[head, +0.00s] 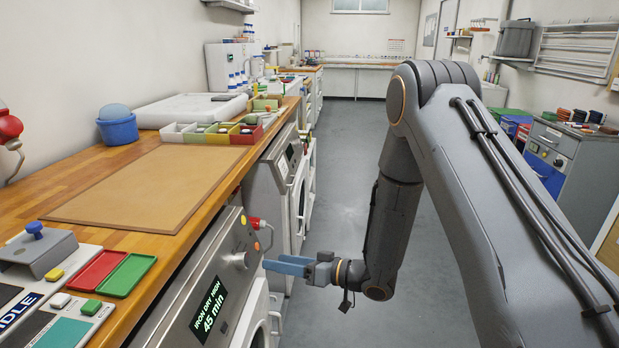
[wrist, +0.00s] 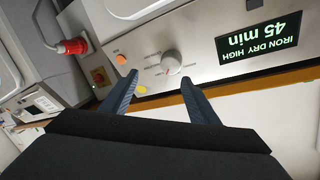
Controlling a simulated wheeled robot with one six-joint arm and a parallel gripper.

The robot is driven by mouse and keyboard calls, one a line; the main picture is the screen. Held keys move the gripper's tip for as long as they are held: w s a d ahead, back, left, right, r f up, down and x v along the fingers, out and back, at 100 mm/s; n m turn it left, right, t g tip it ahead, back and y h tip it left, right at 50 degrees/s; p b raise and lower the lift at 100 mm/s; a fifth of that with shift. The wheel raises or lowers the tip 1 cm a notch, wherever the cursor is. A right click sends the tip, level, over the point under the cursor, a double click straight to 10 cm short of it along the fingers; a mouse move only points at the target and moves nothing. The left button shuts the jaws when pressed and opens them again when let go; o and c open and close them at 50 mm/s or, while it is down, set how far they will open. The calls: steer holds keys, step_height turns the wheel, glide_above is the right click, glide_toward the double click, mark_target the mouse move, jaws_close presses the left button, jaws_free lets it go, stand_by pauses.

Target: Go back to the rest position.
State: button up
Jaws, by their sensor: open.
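My gripper (head: 290,266) is in front of the dryer's steel control panel (head: 205,310) in the head view, its blue fingers pointing left toward the round knob (head: 240,260). In the wrist view my gripper (wrist: 162,98) is open, with the two dark blue fingertips apart and nothing between them. The knob (wrist: 171,63) shows beyond the fingertips, roughly between them, and appears apart from them. The display (head: 208,306) reads "IRON DRY HIGH 45 min"; it is upside down in the wrist view (wrist: 258,40).
The wooden worktop (head: 20,212) runs along the left, with a brown board (head: 150,188), small bins (head: 210,133) and red and green trays (head: 126,275). A red plug (head: 257,223) sticks out beside the panel. The grey floor aisle (head: 342,180) is free. A grey cabinet (head: 590,160) stands right.

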steer(key=w+d+r+m+t+h, duration=0.1)
steer(key=w+d+r+h, duration=0.1)
steer(key=w+d+h, duration=0.3)
steer(key=w+d+r+m+t+h, duration=0.1)
steer(key=d+t+h, duration=0.15)
steer(key=d, duration=0.45)
steer(key=s+d+r+m+g+h, duration=0.25)
steer(key=s+d+h, duration=0.3)
steer(key=d, duration=0.55)
steer(key=s+d+r+m+g+h, duration=0.1)
steer(key=s+d+r+m+g, duration=0.1)
steer(key=s, duration=1)
steer(key=s+d+r+m+g+h+p, duration=0.1)
steer(key=s+d+r+g, duration=0.3)
steer(key=s, duration=0.8)
steer(key=shift+s+m+g, duration=0.15)
steer(key=shift+m+g, duration=0.15)
steer(key=shift+m, duration=0.05)
steer(key=shift+d, duration=0.1)
